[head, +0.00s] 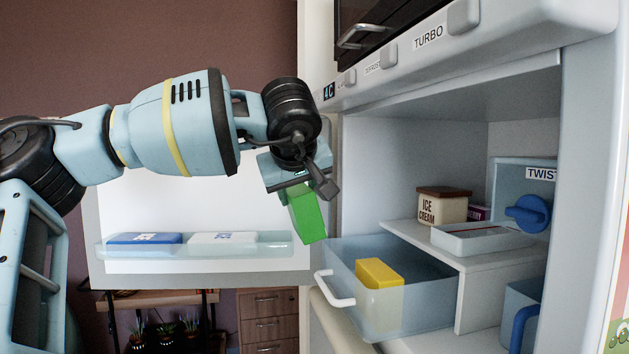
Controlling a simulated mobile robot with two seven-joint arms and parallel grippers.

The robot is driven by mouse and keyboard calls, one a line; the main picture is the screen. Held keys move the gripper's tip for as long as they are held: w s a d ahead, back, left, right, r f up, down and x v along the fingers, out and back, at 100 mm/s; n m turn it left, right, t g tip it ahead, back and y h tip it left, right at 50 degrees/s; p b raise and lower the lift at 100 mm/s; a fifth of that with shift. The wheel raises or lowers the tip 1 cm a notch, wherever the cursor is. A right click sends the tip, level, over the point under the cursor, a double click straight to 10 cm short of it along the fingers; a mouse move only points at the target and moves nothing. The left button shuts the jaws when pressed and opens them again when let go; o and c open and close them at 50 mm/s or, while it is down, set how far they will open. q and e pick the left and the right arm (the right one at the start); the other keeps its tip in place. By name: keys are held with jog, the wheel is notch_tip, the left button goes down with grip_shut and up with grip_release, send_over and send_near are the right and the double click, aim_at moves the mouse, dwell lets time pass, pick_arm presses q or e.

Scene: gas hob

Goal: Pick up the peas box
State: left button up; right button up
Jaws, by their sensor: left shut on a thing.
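My left gripper (301,187) is shut on a plain green box (307,214), which I take to be the peas box; no lettering shows on it. The box hangs tilted below the fingers, in front of the open fridge-like compartment and above the left rim of the pulled-out drawer. Its upper end is partly hidden by the gripper. My right gripper is not in view.
The clear drawer (420,306) with a white handle holds a yellow box (379,273). An ice cream box (443,206) and a shallow tray (478,238) sit on the shelf (428,232). The open door's bin (200,252) at left holds a blue pack (144,239) and a white pack (222,238).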

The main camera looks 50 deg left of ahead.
pick_arm(q)
jog(key=s+a+r+g, duration=0.1)
jog(key=s, duration=0.5)
jog(key=s+a+r+m+g, duration=0.1)
jog(key=s+a, duration=0.1)
jog(key=s, duration=0.4)
jog(key=shift+s+a+r+g+y, duration=0.15)
jog(key=shift+s+a+g+y, duration=0.15)
jog(key=shift+s, duration=0.1)
